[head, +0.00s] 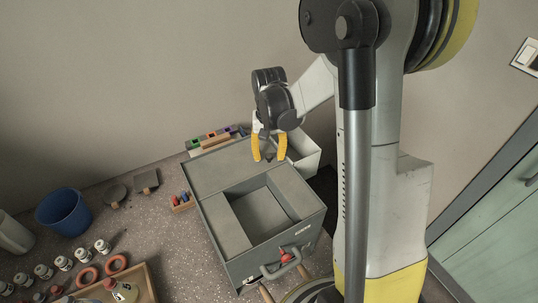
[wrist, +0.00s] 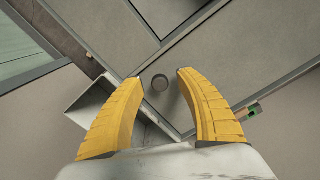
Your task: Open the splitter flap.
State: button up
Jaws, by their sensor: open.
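A grey box (head: 212,175), likely the splitter, stands on the bench with a sunken rectangular opening (head: 262,210) in its top. I cannot tell for sure which panel is the flap. My gripper (head: 268,158) points down over the back of the box, fingers apart.
A white bin (head: 306,152) adjoins the box's back right. A red part (head: 286,257) and grey handle (head: 282,270) are on its front. Left are a blue cup (head: 63,211), several small jars (head: 63,263), orange rings (head: 117,262) and a wooden tray (head: 148,283).

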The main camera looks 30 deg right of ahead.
grip_shut()
jog(key=shift+r, duration=0.1)
jog(key=shift+w+r+p, duration=0.2)
jog(key=shift+r+p, duration=0.05)
jog(key=shift+r, duration=0.3)
jog(key=shift+w+r+p, duration=0.2)
jog(key=shift+r, duration=0.35)
jog(key=w+r+g+p, duration=0.2)
jog(key=w+r+g, duration=0.2)
jog(key=w+r, duration=0.3)
jog(key=shift+w, duration=2)
jog(key=shift+a, duration=0.1)
